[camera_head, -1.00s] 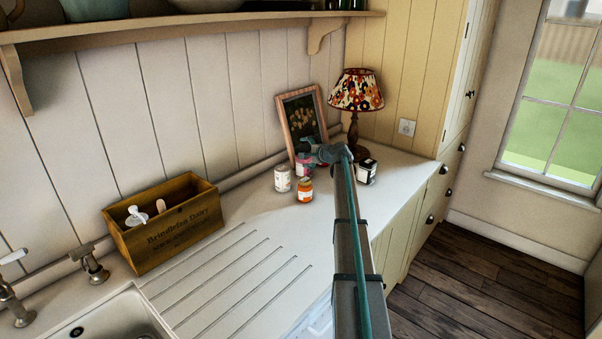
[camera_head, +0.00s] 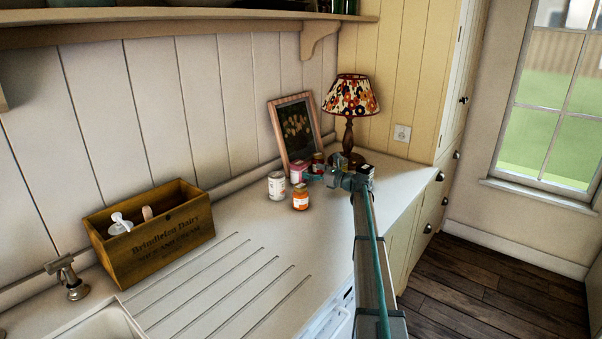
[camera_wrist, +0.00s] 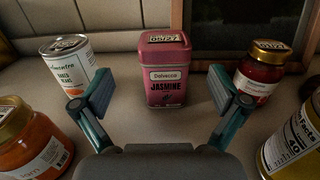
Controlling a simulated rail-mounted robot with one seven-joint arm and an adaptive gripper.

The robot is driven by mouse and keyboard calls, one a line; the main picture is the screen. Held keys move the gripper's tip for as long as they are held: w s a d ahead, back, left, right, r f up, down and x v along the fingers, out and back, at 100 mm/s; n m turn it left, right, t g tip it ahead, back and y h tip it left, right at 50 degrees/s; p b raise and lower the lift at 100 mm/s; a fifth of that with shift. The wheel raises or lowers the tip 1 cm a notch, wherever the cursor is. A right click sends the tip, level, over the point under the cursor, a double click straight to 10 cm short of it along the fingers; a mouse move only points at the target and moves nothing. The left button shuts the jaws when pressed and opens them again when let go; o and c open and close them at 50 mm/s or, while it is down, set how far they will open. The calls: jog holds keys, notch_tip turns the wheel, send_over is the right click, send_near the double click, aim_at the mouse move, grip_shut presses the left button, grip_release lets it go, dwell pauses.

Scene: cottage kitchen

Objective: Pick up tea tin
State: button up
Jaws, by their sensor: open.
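The tea tin (camera_wrist: 166,75) is a pink-red, box-shaped tin labelled "Jasmine". It stands upright on the counter in the wrist view, straight ahead between my fingertips' directions. In the head view the tin (camera_head: 298,171) stands among jars below the picture frame. My gripper (camera_wrist: 160,95) is open, one finger on each side, with a gap to the tin; it looks short of the tin and holds nothing. In the head view my gripper (camera_head: 318,177) is low over the counter, to the right of the tin, partly hidden by my own wrist.
A white can (camera_wrist: 68,62) and an orange jar (camera_wrist: 30,140) stand left of the tin. A red jar (camera_wrist: 260,70) and a yellow-labelled container (camera_wrist: 294,145) stand right. A picture frame (camera_head: 296,128) and lamp (camera_head: 350,97) are behind. A wooden crate (camera_head: 150,232) sits farther left.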

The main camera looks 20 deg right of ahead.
aim_at(299, 163)
jog(key=shift+x, duration=0.95)
jog(key=p+x, duration=0.1)
jog(key=x, duration=0.3)
jog(key=shift+w+d+r+p, duration=0.1)
jog(key=shift+w+d+p, duration=0.1)
jog(key=shift+w+p, duration=0.2)
jog(key=shift+w+a, duration=0.25)
jog(key=shift+w, duration=0.05)
jog(key=c, duration=1.4)
jog(key=shift+c, duration=0.2)
